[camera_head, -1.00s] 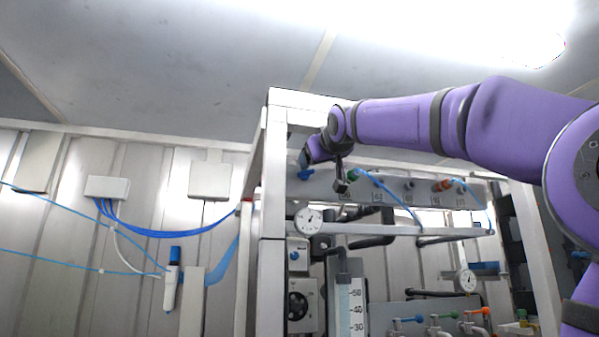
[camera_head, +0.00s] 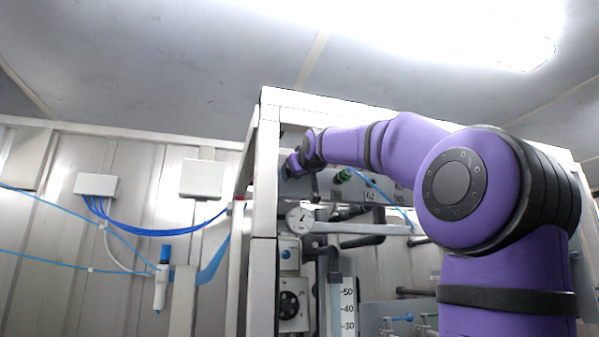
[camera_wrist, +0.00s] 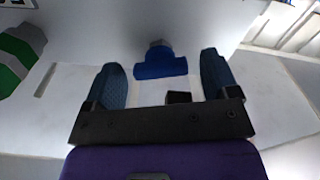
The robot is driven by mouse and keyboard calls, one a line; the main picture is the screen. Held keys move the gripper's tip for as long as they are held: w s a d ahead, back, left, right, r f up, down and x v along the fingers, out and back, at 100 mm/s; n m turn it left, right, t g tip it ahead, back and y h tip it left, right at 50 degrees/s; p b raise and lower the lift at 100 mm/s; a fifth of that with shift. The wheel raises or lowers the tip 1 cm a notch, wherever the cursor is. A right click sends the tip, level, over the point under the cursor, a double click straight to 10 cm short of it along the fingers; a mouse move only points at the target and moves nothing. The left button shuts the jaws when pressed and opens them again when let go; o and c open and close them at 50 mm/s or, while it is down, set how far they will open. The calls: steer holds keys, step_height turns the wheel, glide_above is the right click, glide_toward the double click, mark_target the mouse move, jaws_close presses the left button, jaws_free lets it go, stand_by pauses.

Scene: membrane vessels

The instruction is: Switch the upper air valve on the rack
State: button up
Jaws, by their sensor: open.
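The rack (camera_head: 268,190) has a white frame and an upper panel with valves. In the wrist view a blue valve handle (camera_wrist: 160,64) sticks out of a white panel (camera_wrist: 60,110). My gripper (camera_wrist: 165,75) is open, with one dark blue finger on each side of the blue handle and gaps between. The fingers appear not to touch it. In the head view my gripper (camera_head: 290,170) is at the upper left of the rack panel, and my wrist hides the blue handle there.
A green fitting (camera_head: 343,176) with a blue hose sits right of my gripper; it also shows in the wrist view (camera_wrist: 18,55). A gauge (camera_head: 299,218) is just below. The rack's left post stands close to my wrist.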

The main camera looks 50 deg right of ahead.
steer(key=c, duration=0.9)
steer(key=shift+m, duration=1.9)
steer(key=o, duration=0.9)
steer(key=v, duration=1)
steer(key=shift+s+a, duration=0.3)
